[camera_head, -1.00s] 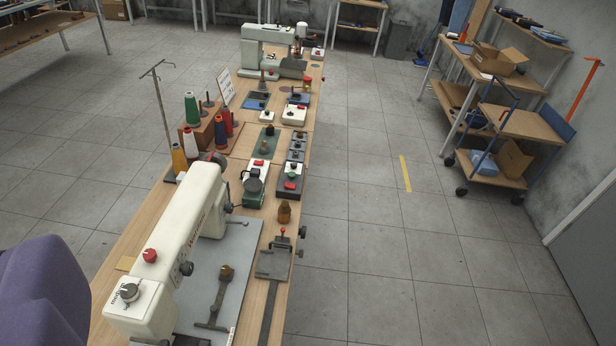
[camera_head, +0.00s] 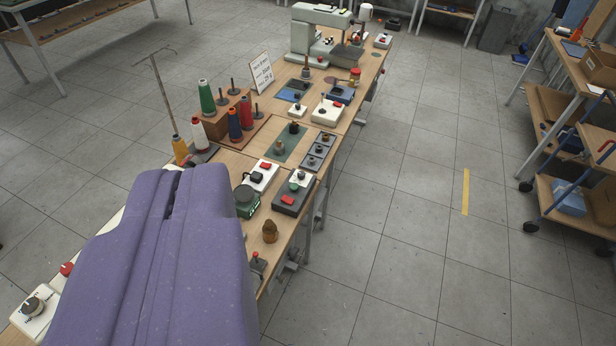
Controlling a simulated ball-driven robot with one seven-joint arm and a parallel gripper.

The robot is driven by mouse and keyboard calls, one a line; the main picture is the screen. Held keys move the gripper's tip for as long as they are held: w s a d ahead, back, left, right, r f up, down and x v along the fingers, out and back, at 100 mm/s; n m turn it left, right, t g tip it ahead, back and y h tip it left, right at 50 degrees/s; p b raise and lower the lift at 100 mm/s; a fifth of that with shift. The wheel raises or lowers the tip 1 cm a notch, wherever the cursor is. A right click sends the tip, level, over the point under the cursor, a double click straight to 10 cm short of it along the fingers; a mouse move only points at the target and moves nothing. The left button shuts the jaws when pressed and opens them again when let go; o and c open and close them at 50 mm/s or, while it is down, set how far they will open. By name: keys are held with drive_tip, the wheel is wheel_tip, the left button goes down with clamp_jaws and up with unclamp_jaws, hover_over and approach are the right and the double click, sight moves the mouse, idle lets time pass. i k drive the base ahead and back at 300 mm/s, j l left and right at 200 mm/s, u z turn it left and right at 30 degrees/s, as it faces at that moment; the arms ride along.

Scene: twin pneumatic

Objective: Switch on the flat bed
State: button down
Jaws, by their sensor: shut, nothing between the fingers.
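The near white sewing machine, in the earlier view seen on a flat grey bed, is now mostly hidden behind a purple part of my arm. Its near end shows at the lower left, with a dark dial (camera_head: 32,306) and a red knob (camera_head: 66,269). A far pale green sewing machine (camera_head: 318,18) stands at the back of the bench. Between them are a white box with a red switch (camera_head: 262,176), a dark box with a red switch (camera_head: 293,193) and another white box (camera_head: 328,112). I cannot tell which switch belongs to the flat bed. My gripper's fingers do not show.
The wooden bench (camera_head: 236,160) carries thread cones (camera_head: 207,97), a written sign (camera_head: 261,72), a brown bottle-like object (camera_head: 270,231) and a green round device (camera_head: 246,201). Grey floor to its right is open, with a yellow strip (camera_head: 466,192). A shelf cart (camera_head: 604,208) stands at the right.

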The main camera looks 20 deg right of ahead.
sight(290, 201)
drive_tip(key=i+l, duration=0.25)
drive_tip(key=i, duration=0.15)
drive_tip(key=i+l, duration=0.25)
drive_tip(key=i, duration=0.2)
drive_tip(key=i+l, duration=0.25)
drive_tip(key=i, duration=0.15)
drive_tip(key=i+j, duration=0.15)
drive_tip(key=i, duration=0.25)
